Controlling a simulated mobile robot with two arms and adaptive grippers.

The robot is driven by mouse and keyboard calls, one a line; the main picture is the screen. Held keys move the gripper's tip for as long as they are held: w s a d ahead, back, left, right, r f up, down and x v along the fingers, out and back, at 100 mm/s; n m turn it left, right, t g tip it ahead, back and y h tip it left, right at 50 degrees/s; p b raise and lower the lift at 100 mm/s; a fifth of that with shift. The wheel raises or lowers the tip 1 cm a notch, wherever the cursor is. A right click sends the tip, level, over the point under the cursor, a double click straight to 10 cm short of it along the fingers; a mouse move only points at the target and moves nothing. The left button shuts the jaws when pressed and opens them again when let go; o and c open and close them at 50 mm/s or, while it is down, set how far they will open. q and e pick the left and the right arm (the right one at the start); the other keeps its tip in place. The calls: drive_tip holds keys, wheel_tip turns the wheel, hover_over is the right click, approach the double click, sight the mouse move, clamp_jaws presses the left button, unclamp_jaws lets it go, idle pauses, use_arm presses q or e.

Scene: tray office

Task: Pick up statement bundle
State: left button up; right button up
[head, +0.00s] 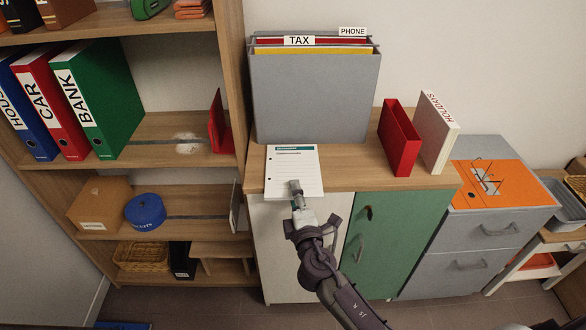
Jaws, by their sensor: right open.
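The statement bundle (288,160) appears to be the white sheaf of lined paper with a dark heading bar and punched holes at its left edge. It lies on the wooden cabinet top (345,178), in front of the grey file box, with its near edge at about the cabinet's front edge. My right gripper (295,186) is open at the near part of the sheaf and covers a little of it. I cannot tell whether the fingers touch the paper. My left gripper is not in view.
The grey file box (312,100) with TAX and PHONE tabs stands behind the paper. A red holder (398,138) and a white HOLIDAYS binder (437,133) stand to the right. Shelves at left hold HOUSE, CAR and BANK binders (98,98). Cabinet top between paper and red holder is clear.

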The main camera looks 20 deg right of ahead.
clamp_jaws()
drive_tip(key=shift+s+r, duration=0.1)
drive_tip(key=shift+r, duration=0.1)
idle(0.3)
